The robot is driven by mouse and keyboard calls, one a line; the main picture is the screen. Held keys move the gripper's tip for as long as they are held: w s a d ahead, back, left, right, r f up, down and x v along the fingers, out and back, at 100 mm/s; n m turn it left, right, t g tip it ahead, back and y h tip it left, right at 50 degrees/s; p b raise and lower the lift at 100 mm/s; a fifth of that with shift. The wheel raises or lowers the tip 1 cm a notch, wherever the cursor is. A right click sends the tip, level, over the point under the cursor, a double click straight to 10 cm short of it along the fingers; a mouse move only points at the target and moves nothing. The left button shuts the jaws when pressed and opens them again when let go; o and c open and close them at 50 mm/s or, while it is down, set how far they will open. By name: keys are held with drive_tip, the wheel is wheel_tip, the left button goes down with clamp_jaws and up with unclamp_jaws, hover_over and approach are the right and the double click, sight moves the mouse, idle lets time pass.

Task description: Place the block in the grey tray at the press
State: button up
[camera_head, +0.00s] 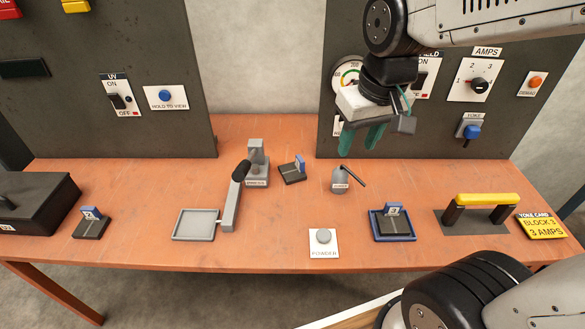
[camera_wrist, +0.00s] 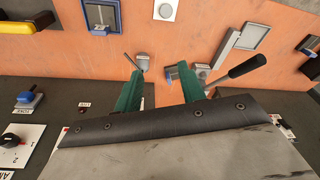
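Several dark blocks with blue-and-white upright tags are on the table: one at left (camera_head: 90,226), one at the back middle (camera_head: 292,173), and one in a blue tray (camera_head: 410,236) at right. My gripper (camera_head: 361,140) is open and empty, above the table's back right. In the wrist view the middle block (camera_wrist: 173,73) shows between its teal fingers, farther below.
A small grey device with a thin lever (camera_head: 339,182) stands right of the middle block. A POWDER button (camera_head: 323,238), a yellow-handled yoke (camera_head: 487,199) and a "BLOCK 3, 3 AMPS" card (camera_head: 541,226) are in front. A dark box (camera_head: 35,205) is at left. Dark panels rise behind.

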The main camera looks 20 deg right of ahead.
drive_tip(key=w+f+t, duration=0.1)
drive_tip(key=w+f, duration=0.4)
drive_tip(key=w, duration=0.3)
drive_tip(key=w+f, duration=0.5)
drive_tip(key=w, duration=0.3)
drive_tip(key=t, duration=0.1)
approach(301, 158)
drive_tip(key=f, duration=0.2)
drive_tip(key=x, duration=0.9)
drive_tip(key=shift+w+a+r, duration=0.1)
drive_tip(key=shift+w+r, duration=0.05)
drive_tip(key=shift+w, duration=0.1)
clamp_jaws()
